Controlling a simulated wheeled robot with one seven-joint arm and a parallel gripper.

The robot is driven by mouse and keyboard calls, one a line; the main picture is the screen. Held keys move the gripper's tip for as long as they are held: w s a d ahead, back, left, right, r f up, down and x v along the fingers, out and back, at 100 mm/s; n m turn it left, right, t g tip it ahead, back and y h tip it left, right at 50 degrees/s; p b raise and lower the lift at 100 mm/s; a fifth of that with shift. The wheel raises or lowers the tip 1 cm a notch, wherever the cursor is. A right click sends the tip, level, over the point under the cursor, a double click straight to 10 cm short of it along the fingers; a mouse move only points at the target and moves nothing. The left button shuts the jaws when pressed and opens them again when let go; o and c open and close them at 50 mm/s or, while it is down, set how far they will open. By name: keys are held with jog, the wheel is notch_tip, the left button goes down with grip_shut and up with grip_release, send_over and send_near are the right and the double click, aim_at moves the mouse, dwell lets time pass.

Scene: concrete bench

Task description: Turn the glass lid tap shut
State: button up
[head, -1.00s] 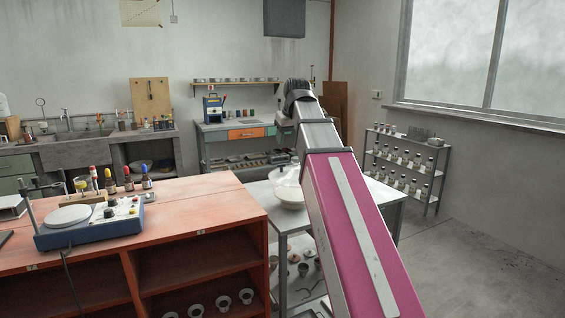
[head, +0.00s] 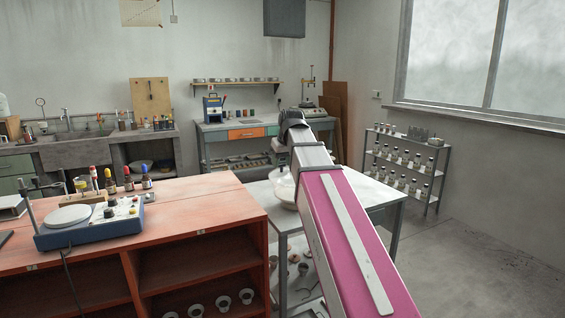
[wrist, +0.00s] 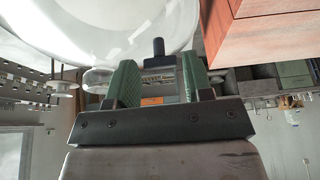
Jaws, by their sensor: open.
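The glass lid (wrist: 110,25) is a large clear and white dome across the top of the wrist view. A tap with a dark stem (wrist: 158,47) shows at its edge, with a clear glass tube (wrist: 98,78) to the left, partly behind a finger. My gripper (wrist: 160,78) is open, its two green fingers on either side of the tap's line. I cannot tell how far the tap is from the fingertips or whether they touch it. In the head view the white glass vessel (head: 284,192) stands on the grey table, partly hidden by my arm; my gripper is hidden there.
The grey metal table (head: 366,192) holds the vessel, its right side bare. An orange-red bench (head: 190,205) stands close on the left, with a blue device (head: 90,230) on it. A bottle rack (head: 405,165) stands at right. Floor at right is clear.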

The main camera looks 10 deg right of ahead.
jog(key=c, duration=0.7)
jog(key=shift+o, duration=0.2)
jog(key=shift+m, duration=0.3)
jog(key=m+h, duration=0.1)
jog(key=m, duration=0.2)
jog(key=shift+a+m+h, duration=0.2)
jog(key=shift+m+h, duration=0.1)
jog(key=shift+h, duration=0.1)
jog(key=m, duration=0.2)
jog(key=m+h, duration=0.1)
jog(key=m, duration=0.1)
jog(key=shift+a+m+h, duration=0.2)
jog(key=shift+m+h, duration=0.1)
jog(key=m, duration=0.2)
jog(key=m+g+h, duration=0.1)
jog(key=m, duration=0.1)
jog(key=shift+w+a+m, duration=0.1)
jog(key=shift+w+m, duration=0.1)
jog(key=shift+m, duration=0.1)
jog(key=shift+w+m+g+h, duration=0.1)
jog(key=shift+m+g+h, duration=0.3)
jog(key=shift+m, duration=0.7)
jog(key=shift+m+g+h, duration=0.3)
jog(key=shift+m+g, duration=0.2)
jog(key=shift+m, duration=0.6)
